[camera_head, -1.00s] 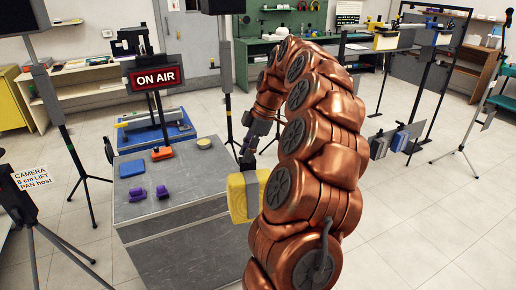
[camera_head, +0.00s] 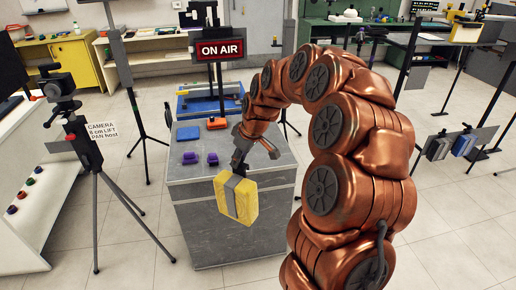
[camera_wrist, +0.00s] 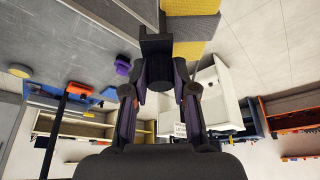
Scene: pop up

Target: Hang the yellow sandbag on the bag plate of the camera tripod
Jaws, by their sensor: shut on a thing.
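The yellow sandbag (camera_head: 236,198), with a grey band around it, hangs tilted from my gripper (camera_head: 241,160), in front of the grey cabinet's near side. In the wrist view my gripper (camera_wrist: 158,82) is shut on a dark piece at the top of the sandbag (camera_wrist: 188,48). The camera tripod (camera_head: 98,205) stands at the left in the head view, with the camera (camera_head: 59,84) on top. A small grey plate (camera_head: 58,146) juts out at its upper column; I cannot tell for sure that it is the bag plate. The sandbag is well to the right of the tripod.
The grey cabinet (camera_head: 232,228) bears purple, blue and orange pieces. An ON AIR sign (camera_head: 222,49) stands behind it. A white unit with buttons (camera_head: 20,240) is at the far left. Stands with a grey bag and a blue bag (camera_head: 464,144) are at the right. Floor between tripod and cabinet is clear.

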